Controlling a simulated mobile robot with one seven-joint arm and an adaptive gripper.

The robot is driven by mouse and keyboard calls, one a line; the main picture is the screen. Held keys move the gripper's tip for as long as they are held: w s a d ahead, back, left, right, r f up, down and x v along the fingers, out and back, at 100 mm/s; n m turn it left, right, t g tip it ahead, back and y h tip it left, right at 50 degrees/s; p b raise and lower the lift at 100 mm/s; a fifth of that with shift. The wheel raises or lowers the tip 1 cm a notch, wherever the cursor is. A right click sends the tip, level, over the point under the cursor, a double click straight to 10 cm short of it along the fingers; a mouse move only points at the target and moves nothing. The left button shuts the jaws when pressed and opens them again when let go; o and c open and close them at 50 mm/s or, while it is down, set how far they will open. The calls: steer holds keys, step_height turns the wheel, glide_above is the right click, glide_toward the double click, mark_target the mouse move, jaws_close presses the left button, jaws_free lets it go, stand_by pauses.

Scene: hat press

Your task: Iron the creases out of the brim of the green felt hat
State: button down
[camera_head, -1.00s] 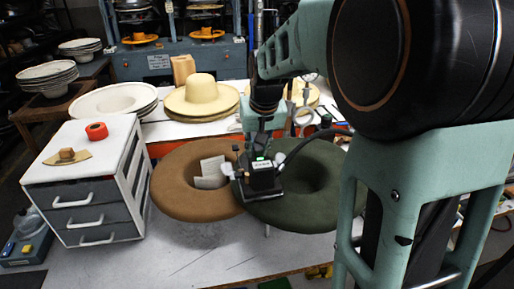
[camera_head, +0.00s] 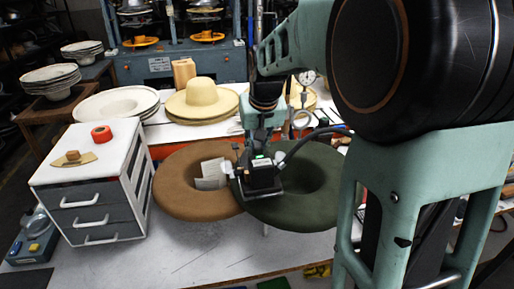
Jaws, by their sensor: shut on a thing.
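The green felt hat (camera_head: 310,212) lies on the white table at centre right, its brim a wide dark ring around a shaded hollow. My arm hides part of its right side. My gripper (camera_head: 261,140) is above the hat's left brim, shut on a dark, flat-based iron (camera_head: 262,178) with a hose running off to the right. The iron is over the left part of the green brim, close to where it meets the brown hat. It looks to be on or just above the felt; I cannot tell which. No creases can be made out at this size.
A brown felt hat (camera_head: 185,200) with a pale paper (camera_head: 211,174) lies directly left of the green one. A white drawer unit (camera_head: 120,151) stands further left. Straw hats (camera_head: 203,97) sit behind. The table front (camera_head: 190,258) is mostly clear.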

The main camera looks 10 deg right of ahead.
steer(key=shift+w+r+p, duration=0.15)
steer(key=shift+r+p, duration=1.5)
steer(key=shift+r, duration=1)
